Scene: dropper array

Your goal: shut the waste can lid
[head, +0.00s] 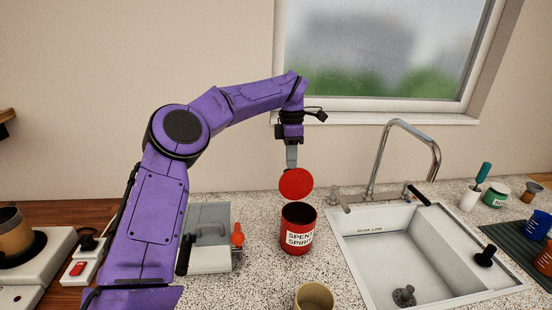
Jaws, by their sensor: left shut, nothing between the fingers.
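The red waste can (298,240), labelled "SPENT SPIRIT", stands upright on the speckled counter left of the sink. Its mouth is open and dark inside. Its round red lid (296,184) is raised at the back of the can, its face toward me. My left gripper (292,164) points down directly behind and above the lid, its fingers shut with nothing in them. The fingertips meet the lid's top edge in the picture; the lid may hide their ends, and I cannot tell whether they touch it. My right gripper is not in view.
The sink (345,245) with its tall tap (436,155) lies right of the can. A beige cup (314,297) stands in front of the can. A grey box-like device (208,255) with an orange-red part stands to its left. A window is behind.

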